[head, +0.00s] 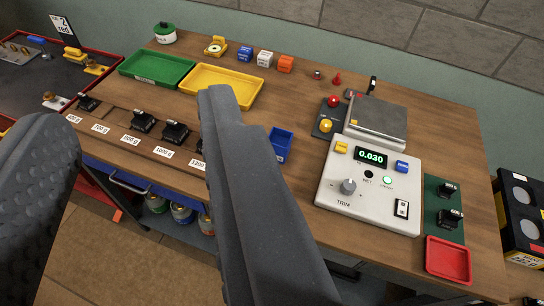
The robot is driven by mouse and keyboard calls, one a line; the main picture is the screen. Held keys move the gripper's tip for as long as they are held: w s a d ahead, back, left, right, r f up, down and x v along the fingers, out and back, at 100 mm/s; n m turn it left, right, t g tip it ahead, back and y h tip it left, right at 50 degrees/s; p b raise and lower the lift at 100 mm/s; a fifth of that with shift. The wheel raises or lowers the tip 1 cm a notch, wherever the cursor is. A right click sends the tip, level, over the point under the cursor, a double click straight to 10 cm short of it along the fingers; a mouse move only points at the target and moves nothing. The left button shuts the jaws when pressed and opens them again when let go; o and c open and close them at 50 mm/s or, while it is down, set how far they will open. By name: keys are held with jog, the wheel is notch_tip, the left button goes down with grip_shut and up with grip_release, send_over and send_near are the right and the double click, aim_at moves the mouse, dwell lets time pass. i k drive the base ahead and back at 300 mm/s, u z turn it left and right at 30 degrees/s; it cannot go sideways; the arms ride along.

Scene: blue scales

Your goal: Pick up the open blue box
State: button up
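The open blue box (281,143) is small and stands on the wooden bench, right of the middle. Its open top faces up and a white label shows on its front. My gripper (135,130) is in the foreground with its two dark grey fingers wide apart and nothing between them. The right finger rises just left of the blue box in the picture and may cover part of its left side. The left finger is at the lower left.
A scale (370,185) reading 0.030 stands right of the box. Green (157,81) and yellow (207,68) trays lie behind, with black weights (143,121) along the front left edge. A red tray (448,259) lies at the right. Bare wood surrounds the box's far side.

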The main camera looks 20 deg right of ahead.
aim_at(281, 139)
jog(key=z, duration=0.15)
jog(key=i, duration=0.9)
jog(key=u, duration=0.1)
